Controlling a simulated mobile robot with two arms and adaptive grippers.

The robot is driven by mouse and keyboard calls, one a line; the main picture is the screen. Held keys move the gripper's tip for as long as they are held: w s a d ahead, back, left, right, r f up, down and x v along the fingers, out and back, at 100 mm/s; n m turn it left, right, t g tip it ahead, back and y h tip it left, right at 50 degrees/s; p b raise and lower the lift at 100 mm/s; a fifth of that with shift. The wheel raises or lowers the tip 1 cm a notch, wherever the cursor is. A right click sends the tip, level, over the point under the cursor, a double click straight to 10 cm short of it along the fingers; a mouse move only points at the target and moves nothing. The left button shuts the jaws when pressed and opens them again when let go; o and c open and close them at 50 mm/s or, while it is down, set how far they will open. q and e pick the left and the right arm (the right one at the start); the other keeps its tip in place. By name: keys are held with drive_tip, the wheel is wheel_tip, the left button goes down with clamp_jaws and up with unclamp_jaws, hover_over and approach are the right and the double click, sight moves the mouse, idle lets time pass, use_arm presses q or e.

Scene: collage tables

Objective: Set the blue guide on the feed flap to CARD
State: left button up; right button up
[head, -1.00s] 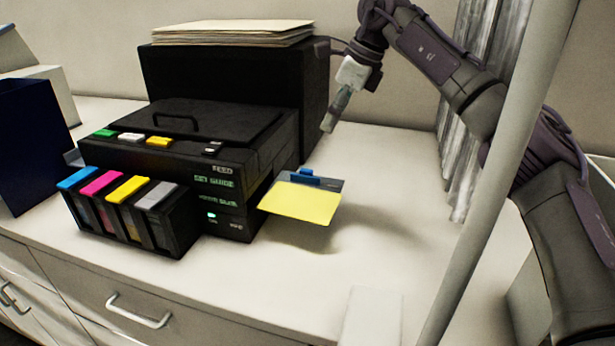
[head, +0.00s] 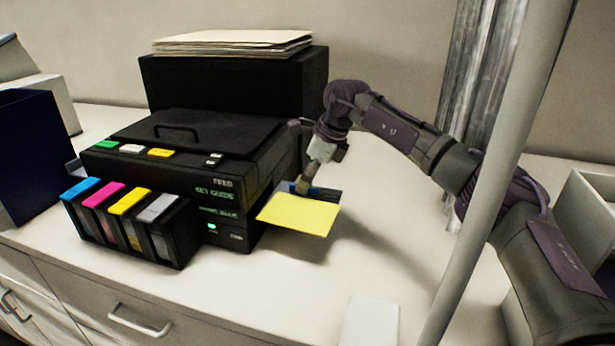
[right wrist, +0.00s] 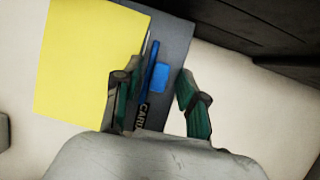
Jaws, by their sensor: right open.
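The feed flap (head: 333,198) is a grey plate sticking out from the right side of the black printer (head: 185,160); it also shows in the right wrist view (right wrist: 172,38). A yellow card (head: 298,214) lies on it. The blue guide (right wrist: 160,77) is a bar with a square tab across the flap, beside the yellow card's edge. The word CARD (right wrist: 142,118) is printed near the bar's lower end. My right gripper (head: 303,188) is open over the flap, its fingers on either side of the guide; contact is unclear. In the head view it partly hides the guide.
Colored ink cartridges (head: 125,205) stand at the printer's front. A large black box (head: 235,85) with papers on top stands behind. A pale post (head: 490,180) rises at the right. The tabletop (head: 380,240) right of the flap is clear.

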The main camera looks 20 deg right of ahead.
clamp_jaws()
idle(0.3)
